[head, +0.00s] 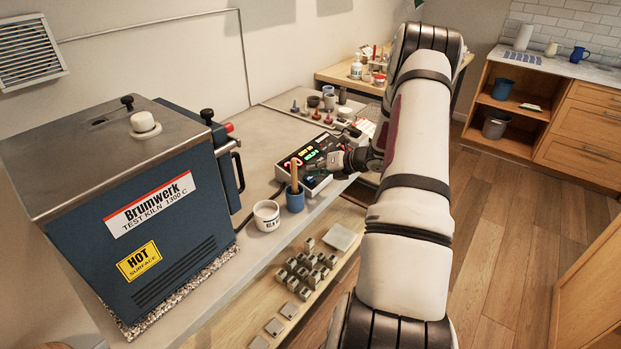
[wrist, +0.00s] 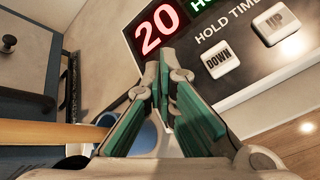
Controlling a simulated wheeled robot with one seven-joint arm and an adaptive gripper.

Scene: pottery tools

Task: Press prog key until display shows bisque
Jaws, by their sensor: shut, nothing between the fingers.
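The kiln controller (head: 309,153) is a pale box with a dark sloped face on the worktop, right of the kiln. Its lit red, orange and green readouts are too small to read in the head view. In the wrist view a red readout (wrist: 158,28) shows 20, beside a cut-off green one (wrist: 203,4). A DOWN key (wrist: 221,62) and an UP key (wrist: 281,19) sit under the words HOLD TIME. I cannot make out the prog key. My gripper (wrist: 165,72) is shut and empty, its tips close to the panel's lower edge; contact is unclear. It partly covers the controller in the head view (head: 337,161).
The blue kiln (head: 205,245), marked HOT, stands left. A white cup (head: 267,216) and a blue cup (head: 295,201) holding a wooden-handled tool stand close before the controller. Grey blocks (head: 305,270) fill a lower shelf.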

